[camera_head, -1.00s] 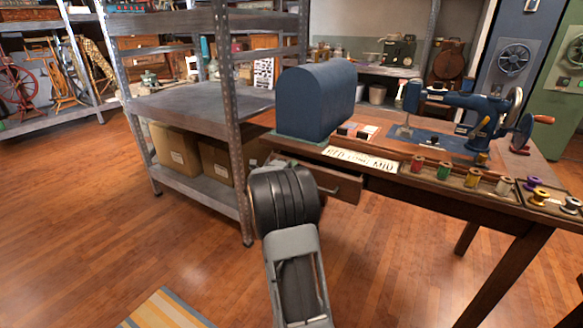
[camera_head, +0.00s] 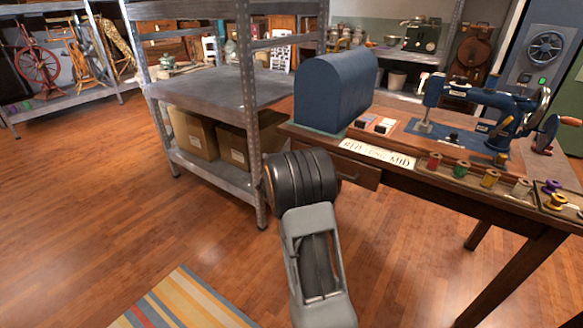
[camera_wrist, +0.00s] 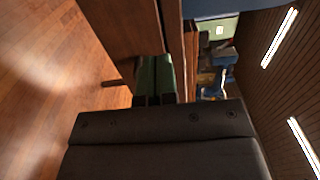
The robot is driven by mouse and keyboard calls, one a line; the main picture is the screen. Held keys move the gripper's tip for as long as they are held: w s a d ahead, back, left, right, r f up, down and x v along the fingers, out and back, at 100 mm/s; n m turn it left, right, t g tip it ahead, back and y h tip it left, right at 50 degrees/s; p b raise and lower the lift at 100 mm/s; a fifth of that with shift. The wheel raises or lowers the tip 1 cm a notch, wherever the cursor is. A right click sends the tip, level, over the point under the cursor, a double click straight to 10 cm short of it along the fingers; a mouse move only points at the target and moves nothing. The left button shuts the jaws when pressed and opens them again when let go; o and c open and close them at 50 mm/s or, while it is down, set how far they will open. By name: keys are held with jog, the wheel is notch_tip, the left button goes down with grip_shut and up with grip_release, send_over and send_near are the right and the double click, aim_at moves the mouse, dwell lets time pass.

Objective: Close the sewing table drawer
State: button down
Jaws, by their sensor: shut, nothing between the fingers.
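The sewing table (camera_head: 455,195) is wooden and stands at the right in the head view. Its drawer (camera_head: 362,174) sits under the left part of the top; the front shows close beneath the table edge, and I cannot tell whether a small gap is left. My wrist hides the drawer's left part. In the wrist view, the brown wooden front (camera_wrist: 115,25) fills the upper left. My gripper (camera_wrist: 154,76) has its greenish fingers together, empty, with the tips at or very near the wood; contact is unclear. In the head view the fingers are hidden behind my wrist.
A blue domed cover (camera_head: 336,90), a sewing machine (camera_head: 490,105) and several thread spools (camera_head: 461,168) stand on the tabletop. A metal shelf (camera_head: 215,90) with cardboard boxes (camera_head: 193,133) stands close left of the table. A striped rug (camera_head: 185,300) lies on otherwise clear floor at the front left.

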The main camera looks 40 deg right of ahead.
jog(key=p+v, duration=0.2)
jog(key=v, duration=0.5)
jog(key=c, duration=1.7)
grip_release()
jog(key=shift+a+r, duration=0.2)
jog(key=shift+a, duration=0.15)
jog(key=shift+o, duration=0.5)
jog(key=shift+s+a+r+p, duration=0.15)
jog(key=shift+r+p, duration=0.15)
jog(key=shift+p, duration=0.65)
jog(key=shift+o, duration=0.7)
jog(key=shift+s+r+p, duration=0.1)
jog(key=shift+r+p, duration=0.15)
jog(key=shift+p, duration=0.9)
jog(key=s+d+f+m+g+p, duration=0.1)
jog(key=d+f+g, duration=0.1)
jog(key=d, duration=0.3)
jog(key=s+d+f+m+g+p, duration=0.1)
jog(key=s+d+f+g+p, duration=0.1)
jog(key=d, duration=0.4)
jog(key=s+d+f+m+g+y+p, duration=0.1)
jog(key=s+d+g, duration=0.1)
jog(key=d, duration=0.3)
jog(key=shift+s+d+f+m+g, duration=0.3)
jog(key=shift+f+g, duration=0.1)
jog(key=shift+g, duration=0.1)
jog(key=shift+c, duration=0.3)
grip_shut()
